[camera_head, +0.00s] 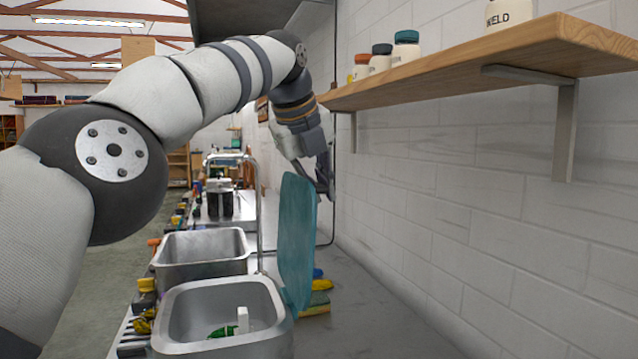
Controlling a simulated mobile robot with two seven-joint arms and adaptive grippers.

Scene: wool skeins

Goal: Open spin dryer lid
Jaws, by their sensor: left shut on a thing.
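The spin dryer lid (296,245), a teal panel, stands nearly upright at the right side of the front steel tub (180,318). The tub is open at the top, with a white post (243,320) and something green (220,331) inside. My left arm reaches over from the left, and its gripper (323,183) is shut at the lid's upper right edge, on the lid. The lid partly hides the contact between fingers and edge. My right gripper is not in view.
A second steel basin (172,247) and a tall faucet (258,200) stand behind the tub. A wooden shelf (470,70) with jars juts from the white brick wall at right. Sponges (318,300) lie beside the lid. The grey counter (370,310) at front right is clear.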

